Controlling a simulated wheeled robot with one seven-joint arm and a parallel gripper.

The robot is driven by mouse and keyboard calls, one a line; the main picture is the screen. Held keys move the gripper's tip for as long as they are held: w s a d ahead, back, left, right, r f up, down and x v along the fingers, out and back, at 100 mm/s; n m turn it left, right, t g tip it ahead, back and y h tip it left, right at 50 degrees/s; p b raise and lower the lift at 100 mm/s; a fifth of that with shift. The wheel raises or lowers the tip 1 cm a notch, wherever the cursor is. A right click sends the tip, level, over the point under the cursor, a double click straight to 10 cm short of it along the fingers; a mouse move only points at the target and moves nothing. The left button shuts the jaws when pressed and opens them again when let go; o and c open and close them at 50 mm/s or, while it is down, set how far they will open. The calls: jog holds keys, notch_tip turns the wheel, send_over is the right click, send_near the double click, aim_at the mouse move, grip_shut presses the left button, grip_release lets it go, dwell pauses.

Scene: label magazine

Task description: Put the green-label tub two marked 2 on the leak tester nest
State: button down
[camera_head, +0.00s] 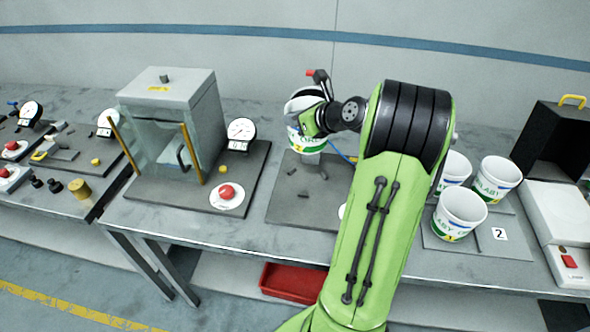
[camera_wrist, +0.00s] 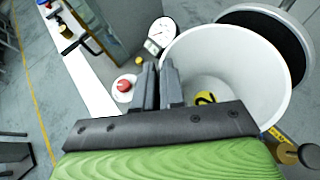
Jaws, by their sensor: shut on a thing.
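My gripper (camera_head: 318,122) is shut on a white tub with a green label and a yellow mark (camera_head: 301,142). In the wrist view the fingers (camera_wrist: 158,82) grip the near wall of the tub (camera_wrist: 245,60), and a yellow patch with a black 2 (camera_wrist: 205,98) shows in it. The tub is over a grey plate (camera_head: 285,212) with a short grey pedestal (camera_head: 311,158) just below it. I cannot tell whether the tub touches the pedestal. My arm hides part of this station.
Several similar tubs (camera_head: 460,212) stand at the right, by a card marked 2 (camera_head: 500,234). A glass-walled box (camera_head: 170,115), a gauge (camera_head: 241,130) and a red button (camera_head: 226,192) stand to the left. A red-tipped lever (camera_head: 311,73) rises behind the tub.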

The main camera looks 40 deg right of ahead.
notch_tip(320, 180, down, 16)
jog(key=b, duration=0.3)
jog(key=c, duration=1.2)
grip_release()
jog(key=shift+s+a, duration=0.1)
jog(key=shift+r, duration=0.1)
